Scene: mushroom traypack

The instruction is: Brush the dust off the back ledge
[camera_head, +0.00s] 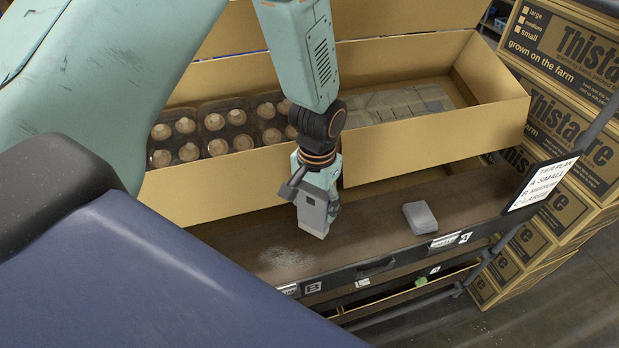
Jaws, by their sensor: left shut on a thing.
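A pale patch of dust (285,257) lies on the dark brown ledge (375,215) in front of the long cardboard box. My left gripper (318,195) points down over the ledge, to the right of and above the dust. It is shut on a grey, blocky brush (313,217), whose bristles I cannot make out. The brush appears just above the ledge, but I cannot tell whether it touches. My right gripper is not in view.
The cardboard box (400,148) behind the ledge holds packs of brown mushrooms (214,121) and grey trays (400,100). A light grey block (420,218) lies on the ledge at right. Printed cartons (565,130) are stacked at right. The ledge between dust and block is clear.

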